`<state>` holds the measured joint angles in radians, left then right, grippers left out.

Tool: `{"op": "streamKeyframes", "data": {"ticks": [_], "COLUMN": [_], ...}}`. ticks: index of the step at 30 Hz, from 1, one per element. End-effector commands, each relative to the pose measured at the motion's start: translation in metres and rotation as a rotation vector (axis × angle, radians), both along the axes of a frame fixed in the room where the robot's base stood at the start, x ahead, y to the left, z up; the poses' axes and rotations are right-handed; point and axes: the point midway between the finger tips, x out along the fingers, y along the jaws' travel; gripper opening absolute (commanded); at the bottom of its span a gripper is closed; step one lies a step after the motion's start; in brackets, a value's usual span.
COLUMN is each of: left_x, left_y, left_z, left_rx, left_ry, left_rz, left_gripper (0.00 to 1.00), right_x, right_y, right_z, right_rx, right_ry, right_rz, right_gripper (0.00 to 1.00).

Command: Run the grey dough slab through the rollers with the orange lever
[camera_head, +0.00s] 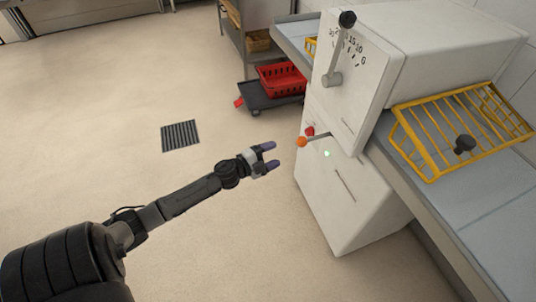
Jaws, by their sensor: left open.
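The orange lever (302,141) sticks out from the front of the white dough sheeter (340,190), below its dial. Its ball knob points left toward my gripper. My left gripper (270,156) is open and empty, a short way left of the orange knob and apart from it. The rollers are hidden inside the machine. No grey dough slab can be made out; the grey belt (490,215) on the right shows partly under the yellow guard. My right gripper is not in view.
A dial handle with a black knob (347,19) stands above the lever. A red button (309,131) sits beside the lever. A yellow wire guard (460,128) covers the right belt. A red crate (281,81) rests on a dark dolly behind. The floor at left is clear around a drain grate (180,136).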

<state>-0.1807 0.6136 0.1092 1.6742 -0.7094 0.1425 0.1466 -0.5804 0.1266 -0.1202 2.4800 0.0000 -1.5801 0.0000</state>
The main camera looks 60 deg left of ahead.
Motion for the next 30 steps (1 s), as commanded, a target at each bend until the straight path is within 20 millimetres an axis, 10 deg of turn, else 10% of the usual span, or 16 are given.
{"op": "streamKeyframes", "data": {"ticks": [30], "left_x": [-0.0129], "left_y": [0.0074], "left_z": [-0.0009], "left_rx": [0.016], "left_ry": [0.007], "left_rz": [0.035], "left_gripper": [0.67], "right_x": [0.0], "right_y": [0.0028], "right_z": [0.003], "right_rx": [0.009], "right_ry": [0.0], "right_rz": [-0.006], "right_gripper": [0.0]}}
